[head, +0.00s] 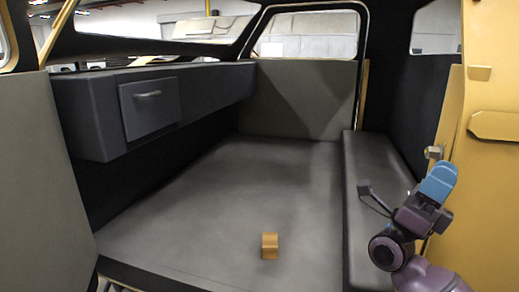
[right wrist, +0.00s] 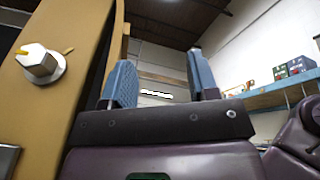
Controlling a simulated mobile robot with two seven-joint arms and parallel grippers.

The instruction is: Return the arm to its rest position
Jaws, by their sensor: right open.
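My right gripper (head: 437,185) is at the right of the head view, raised in front of the yellow door frame. In the right wrist view its two blue fingers (right wrist: 162,84) stand apart with nothing between them. My left gripper does not show in the head view.
A small orange-brown block (head: 269,246) lies on the grey floor (head: 225,200) of the shell. A dark bench (head: 375,180) runs along the right side. A dark cabinet (head: 95,105) with a drawer (head: 149,106) hangs at left.

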